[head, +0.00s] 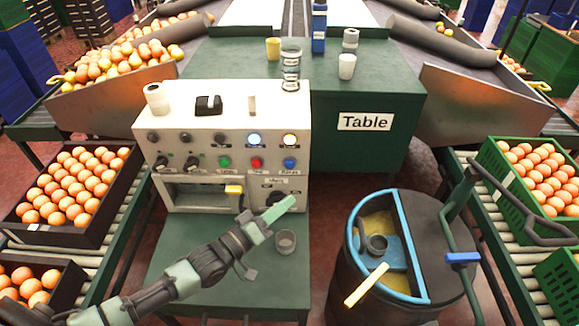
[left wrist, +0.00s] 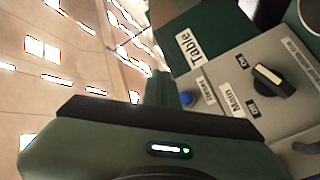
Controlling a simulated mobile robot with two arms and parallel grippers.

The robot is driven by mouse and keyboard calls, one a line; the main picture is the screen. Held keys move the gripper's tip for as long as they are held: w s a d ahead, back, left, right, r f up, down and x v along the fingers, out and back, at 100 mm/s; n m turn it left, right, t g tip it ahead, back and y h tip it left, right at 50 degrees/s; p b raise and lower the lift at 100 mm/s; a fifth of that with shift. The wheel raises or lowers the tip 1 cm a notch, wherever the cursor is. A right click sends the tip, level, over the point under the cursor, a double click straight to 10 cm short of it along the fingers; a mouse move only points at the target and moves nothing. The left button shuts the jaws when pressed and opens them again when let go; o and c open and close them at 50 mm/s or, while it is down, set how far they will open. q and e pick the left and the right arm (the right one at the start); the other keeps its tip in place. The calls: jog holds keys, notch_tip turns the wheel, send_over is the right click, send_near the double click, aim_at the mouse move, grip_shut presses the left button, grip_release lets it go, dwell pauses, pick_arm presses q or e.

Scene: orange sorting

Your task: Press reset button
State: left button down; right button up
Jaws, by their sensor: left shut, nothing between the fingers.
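The reset button is the blue button (head: 290,163) at the right end of the button row on the white control box (head: 210,122). It also shows in the left wrist view (left wrist: 187,99), beside a "Reset" label. Green (head: 224,162) and red (head: 257,163) buttons sit to its left. My left gripper (head: 288,203) is shut and empty, in front of the lower right of the box and below the blue button in the head view. It appears apart from the button. In the left wrist view its green fingers (left wrist: 158,90) show left of the button. My right gripper is not in view.
A black knob (left wrist: 270,78) marked On and Off is on the panel. A glass (head: 285,242) stands on the low green table (head: 190,285). A barrel (head: 365,300) stands at right. Orange crates (head: 105,225) flank both sides. Items stand on the box top.

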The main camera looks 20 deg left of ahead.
aim_at(290, 164)
pick_arm(q)
jog(key=shift+r, duration=0.1)
jog(key=shift+w, duration=0.1)
jog(key=w+a+b, duration=0.2)
jog(key=w+b, duration=0.3)
jog(key=w, duration=0.3)
jog(key=shift+w+a+b, duration=0.15)
jog(key=shift+a+b, duration=0.1)
jog(key=shift+b, duration=0.1)
dwell(0.9)
jog(key=shift+w, duration=0.1)
dwell(1.0)
jog(key=shift+w, duration=0.3)
